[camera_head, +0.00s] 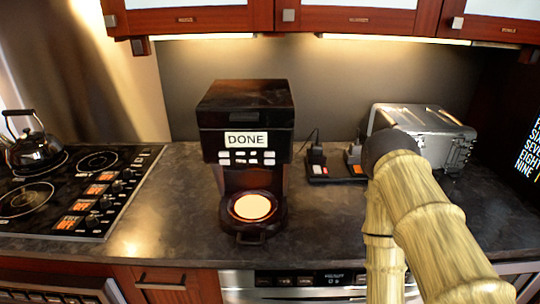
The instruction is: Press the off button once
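A black coffee machine (247,118) stands on the dark counter at the middle. It has a white display reading DONE (246,139) with several small pale buttons (247,157) under it. Their labels are too small to read, so I cannot tell which, if any, is the off button. Below them, a round cream-coloured disc (252,206) shows in the machine's base. My arm, with a bamboo-like surface, rises at the right and bends at a dark joint right of the machine. My gripper is not in view.
A black power strip (335,172) with plugs and an orange-lit switch lies right of the machine. A metal toaster (424,134) stands behind my arm. A kettle (37,147) sits on the stovetop (107,208) at left. The counter (178,205) left of the machine is clear.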

